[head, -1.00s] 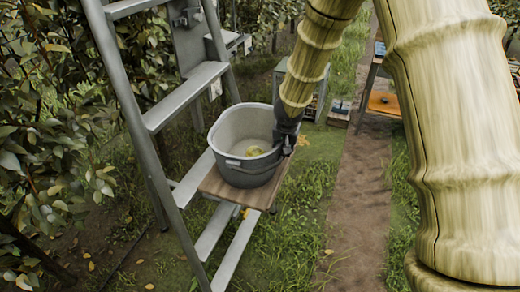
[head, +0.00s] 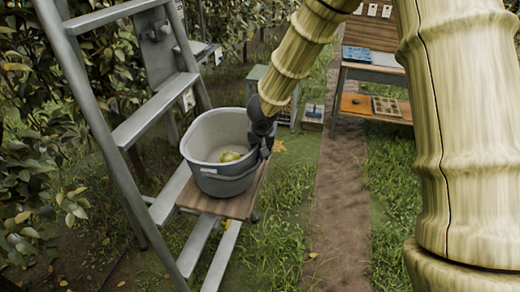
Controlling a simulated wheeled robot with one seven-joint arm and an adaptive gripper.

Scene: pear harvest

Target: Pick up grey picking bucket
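The grey picking bucket (head: 226,178) is an open tub with a pale inside, over a wooden board (head: 240,205) on the ladder's lower part. A yellow-green pear (head: 230,156) lies inside it. My gripper (head: 264,150) is dark and small in the head view, at the bucket's right rim. Its fingers overlap the rim and seem to touch it, but the arm and the angle hide whether they are closed on it. The bucket looks upright. I cannot tell if its base has left the board.
A grey metal ladder (head: 96,150) stands at the left, close to leafy trees (head: 30,120). A wooden table (head: 378,108) with trays is at the back right. A small greenish stand (head: 257,73) is behind the bucket. A dirt path (head: 340,200) runs clear between grass strips.

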